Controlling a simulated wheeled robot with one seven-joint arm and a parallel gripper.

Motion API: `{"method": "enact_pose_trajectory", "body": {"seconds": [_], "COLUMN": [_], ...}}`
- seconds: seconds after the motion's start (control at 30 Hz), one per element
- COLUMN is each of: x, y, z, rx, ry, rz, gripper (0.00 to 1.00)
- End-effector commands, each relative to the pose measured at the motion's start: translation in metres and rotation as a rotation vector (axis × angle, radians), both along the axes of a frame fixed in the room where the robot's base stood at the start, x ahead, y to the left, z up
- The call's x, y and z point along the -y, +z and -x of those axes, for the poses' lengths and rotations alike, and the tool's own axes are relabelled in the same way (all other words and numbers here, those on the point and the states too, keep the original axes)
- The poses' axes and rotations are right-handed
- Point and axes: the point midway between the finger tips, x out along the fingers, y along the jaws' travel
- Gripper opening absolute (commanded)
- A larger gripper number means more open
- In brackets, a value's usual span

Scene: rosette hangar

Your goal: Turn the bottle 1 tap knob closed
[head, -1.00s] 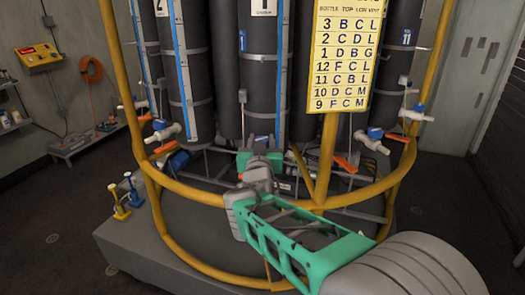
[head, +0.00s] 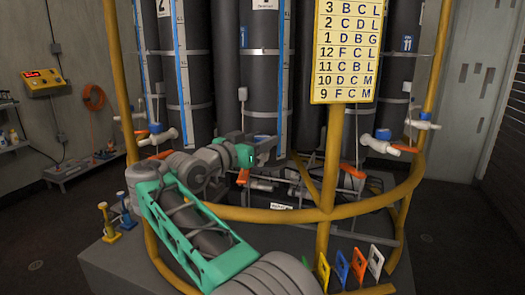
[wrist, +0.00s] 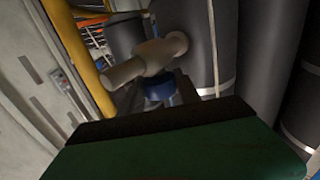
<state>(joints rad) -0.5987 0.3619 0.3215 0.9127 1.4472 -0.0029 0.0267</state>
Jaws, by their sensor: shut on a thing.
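Bottle 1 (head: 262,90) is a tall dark cylinder with a blue-edged scale strip, in the middle of the head view. My gripper (head: 266,147) is at its lower end, in front of the rack. In the wrist view, the pale tap body (wrist: 145,62) sits just beyond my fingers, with the blue tap knob (wrist: 158,91) below it, between my fingertips (wrist: 163,97). My gripper is shut on this knob. In the head view my gripper mostly hides the tap, and the knob's turn angle cannot be told.
A yellow frame with a ring (head: 270,214) and a post (head: 327,180) surrounds the rack close to my arm. Neighbouring taps stand left (head: 158,134) and right (head: 383,143). A lettered yellow board (head: 343,50) hangs right of the bottle. Coloured cards (head: 358,264) stand at the lower right.

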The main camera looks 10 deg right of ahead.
Motion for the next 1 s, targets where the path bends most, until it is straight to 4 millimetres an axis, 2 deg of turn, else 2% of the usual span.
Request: {"method": "enact_pose_trajectory", "body": {"seconds": [0.03, 0.5, 0.53, 0.77, 1.0], "x": [0.0010, 0.0033, 0.0034, -0.0008, -0.0013], "y": [-0.0045, -0.0012, -0.0011, -0.0003, 0.0001], "z": [-0.0007, -0.0004, -0.0004, -0.0002, -0.0002], "rx": [-0.004, -0.004, -0.004, -0.003, -0.002], "ry": [-0.009, -0.019, -0.019, -0.012, -0.010], "rz": [0.000, 0.001, 0.001, 0.001, 0.001], "gripper": [0.00, 0.00, 0.42, 0.60, 0.61]}}
